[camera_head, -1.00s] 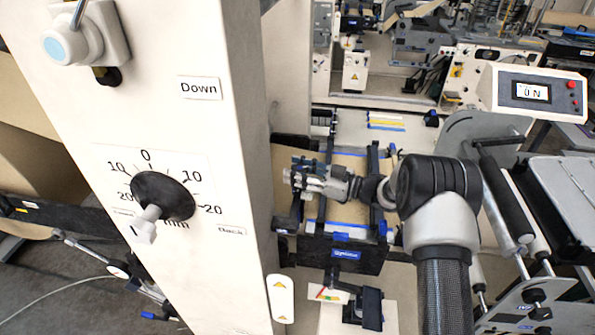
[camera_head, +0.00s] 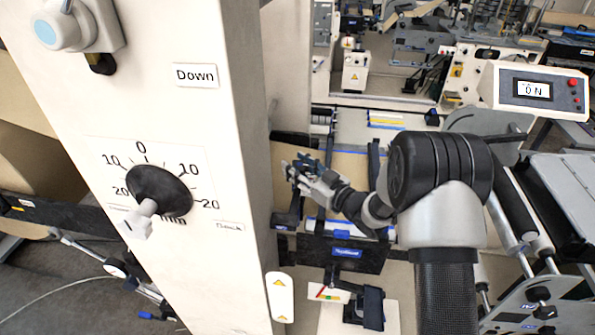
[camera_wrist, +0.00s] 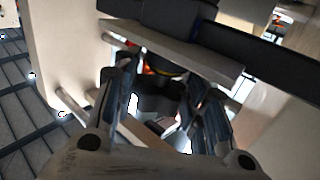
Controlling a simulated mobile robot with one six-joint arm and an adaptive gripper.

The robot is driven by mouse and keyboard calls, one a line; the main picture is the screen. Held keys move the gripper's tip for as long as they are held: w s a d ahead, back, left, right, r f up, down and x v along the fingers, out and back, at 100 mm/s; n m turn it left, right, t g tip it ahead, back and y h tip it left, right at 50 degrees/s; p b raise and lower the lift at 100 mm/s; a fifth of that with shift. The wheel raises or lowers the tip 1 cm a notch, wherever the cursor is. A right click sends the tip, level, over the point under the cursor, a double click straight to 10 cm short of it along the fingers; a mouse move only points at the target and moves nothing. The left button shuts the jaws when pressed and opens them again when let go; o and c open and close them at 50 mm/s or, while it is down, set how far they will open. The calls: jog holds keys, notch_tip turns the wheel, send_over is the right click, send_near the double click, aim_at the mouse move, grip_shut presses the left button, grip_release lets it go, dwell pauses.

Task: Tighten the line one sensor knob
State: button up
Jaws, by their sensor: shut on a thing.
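My gripper (camera_head: 298,172) is over the web frame, just right of the big cream column, in the head view. In the wrist view its two fingers (camera_wrist: 163,100) stand on either side of a dark, rounded piece, which I take to be the sensor knob (camera_wrist: 158,92), and are shut on it. A dark bar and a grey plate lie just beyond it. In the head view the knob is hidden by my gripper, and its turn position cannot be read.
The cream column (camera_head: 235,130) stands close on the left, with a black dial knob (camera_head: 160,192) and a "Down" label (camera_head: 196,75). The blue-and-black web frame (camera_head: 345,252) lies under my arm. A control panel (camera_head: 535,90) reading "ON" and rollers are to the right.

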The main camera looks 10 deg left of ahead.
jog(key=shift+a+f+m+t+h+b, duration=0.1)
jog(key=shift+f+m+t+h+b, duration=0.05)
jog(key=shift+m+t+h+b, duration=0.85)
jog(key=m+t+h+b, duration=0.3)
jog(key=h+b, duration=0.1)
jog(key=b, duration=0.1)
jog(key=shift+h, duration=0.3)
jog(key=m+h+b, duration=0.2)
jog(key=m+t+h+b, duration=0.1)
jog(key=h, duration=0.1)
jog(key=shift+w+r, duration=0.15)
jog(key=shift+r, duration=0.15)
jog(key=shift+d+r+m+t+h+b, duration=0.2)
jog(key=shift+d+m+t+h+b, duration=0.1)
jog(key=shift+m+h+b, duration=0.25)
jog(key=shift+w+r, duration=0.1)
jog(key=shift+r, duration=0.05)
jog(key=o, duration=1.1)
jog(key=shift+f+h, duration=0.25)
jog(key=shift+f, duration=0.05)
jog(key=shift+s, duration=0.2)
